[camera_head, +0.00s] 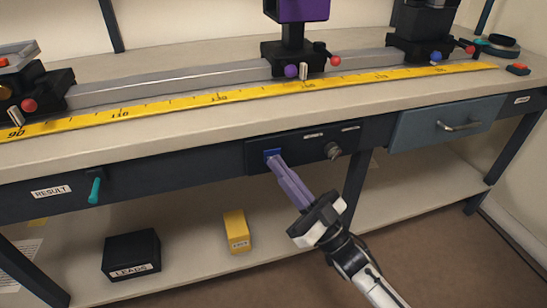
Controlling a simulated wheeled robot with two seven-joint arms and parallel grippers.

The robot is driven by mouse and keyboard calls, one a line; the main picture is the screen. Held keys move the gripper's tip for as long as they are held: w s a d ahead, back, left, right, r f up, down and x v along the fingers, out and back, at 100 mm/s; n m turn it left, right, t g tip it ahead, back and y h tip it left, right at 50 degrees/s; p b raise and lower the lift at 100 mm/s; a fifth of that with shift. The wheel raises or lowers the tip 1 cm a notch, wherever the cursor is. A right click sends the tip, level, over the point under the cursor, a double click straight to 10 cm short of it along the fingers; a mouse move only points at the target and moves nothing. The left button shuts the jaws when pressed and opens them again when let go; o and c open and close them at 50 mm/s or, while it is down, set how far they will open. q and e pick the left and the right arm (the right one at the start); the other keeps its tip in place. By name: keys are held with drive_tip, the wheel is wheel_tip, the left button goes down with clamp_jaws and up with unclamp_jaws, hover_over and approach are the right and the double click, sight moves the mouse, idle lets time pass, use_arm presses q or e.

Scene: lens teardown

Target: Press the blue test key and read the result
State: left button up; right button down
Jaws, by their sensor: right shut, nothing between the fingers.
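The blue test key (271,153) is a small blue square on a dark panel (257,166) set in the bench's front edge. My right gripper (276,165) is shut and empty. Its purple fingers point up and left, with their tips at the key's lower edge. I cannot tell whether they touch or press it. A white label reading "RESULT" (51,191) is on the bench front at the left, beside a teal lever (95,190) that hangs down. No result readout can be made out. My left gripper is not in view.
A knob (333,151) sits right of the key, then a blue-grey drawer (415,133). On the bench (400,98) are a yellow ruler (165,106), a rail (180,85) and dark carriages (291,57). A black box (130,250) and a yellow box (236,229) stand on the lower shelf.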

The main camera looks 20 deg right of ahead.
drive_tip(key=shift+s, duration=0.1)
drive_tip(key=shift+s+p, duration=0.45)
drive_tip(key=shift+s, duration=0.25)
drive_tip(key=s+p, duration=0.2)
drive_tip(key=s, duration=0.3)
drive_tip(key=shift+d, duration=0.15)
idle(0.9)
